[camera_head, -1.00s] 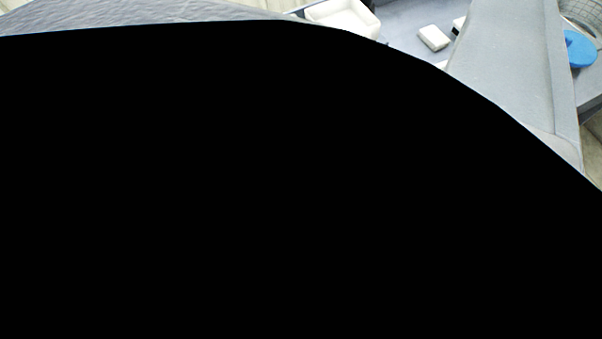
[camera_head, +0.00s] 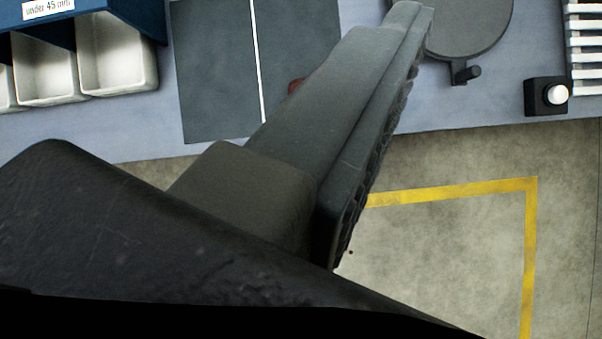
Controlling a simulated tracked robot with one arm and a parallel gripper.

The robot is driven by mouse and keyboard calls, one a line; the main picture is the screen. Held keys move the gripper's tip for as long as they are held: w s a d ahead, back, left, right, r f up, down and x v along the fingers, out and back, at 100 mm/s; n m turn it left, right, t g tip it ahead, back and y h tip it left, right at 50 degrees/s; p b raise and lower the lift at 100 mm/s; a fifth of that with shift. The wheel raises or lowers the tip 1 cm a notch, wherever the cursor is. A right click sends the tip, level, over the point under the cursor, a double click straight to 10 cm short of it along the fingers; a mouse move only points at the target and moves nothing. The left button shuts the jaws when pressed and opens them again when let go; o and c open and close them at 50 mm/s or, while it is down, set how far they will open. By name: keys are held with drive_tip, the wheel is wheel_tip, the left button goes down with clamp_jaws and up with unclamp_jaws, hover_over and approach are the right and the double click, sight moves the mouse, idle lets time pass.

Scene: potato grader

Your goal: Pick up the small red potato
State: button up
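A small red thing (camera_head: 297,85), likely the red potato, lies on the dark mat (camera_head: 215,75) by its white line. Only a sliver of it shows; my gripper hides the rest. My gripper (camera_head: 408,22) crosses the picture from lower left to upper right. I see one long dark grey finger with a ridged inner pad facing right. Its tip is at the top, near a round grey plate. The second finger does not show clearly, so I cannot tell the opening. I see nothing held against the pad.
White bins (camera_head: 118,55) stand in a blue rack with a label reading "under 45 mm" at upper left. A round grey plate (camera_head: 470,25) with a small handle, a black box with a white button (camera_head: 557,94) and a white slatted rack (camera_head: 588,45) are at right. Yellow floor lines (camera_head: 455,190) lie below the bench edge.

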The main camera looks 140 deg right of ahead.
drive_tip(key=a+f+n+g, duration=0.3)
drive_tip(key=f, duration=0.9)
drive_tip(key=w+a+f+n+g+h, duration=0.1)
drive_tip(key=a+f+n+g, duration=0.2)
drive_tip(key=f, duration=0.9)
drive_tip(key=w+a+f+n+g, duration=0.1)
drive_tip(key=a+f+n+g, duration=0.2)
drive_tip(key=f, duration=1)
drive_tip(key=shift+a+n+h, duration=0.4)
drive_tip(key=shift+a+n, duration=0.25)
drive_tip(key=shift+n, duration=0.25)
drive_tip(key=shift+s+d+f, duration=0.1)
drive_tip(key=shift+s+f, duration=0.1)
drive_tip(key=shift+f, duration=1.1)
drive_tip(key=shift+s+d+f, duration=0.1)
drive_tip(key=shift+s+f, duration=0.1)
drive_tip(key=shift+f, duration=1.1)
drive_tip(key=c, duration=1.1)
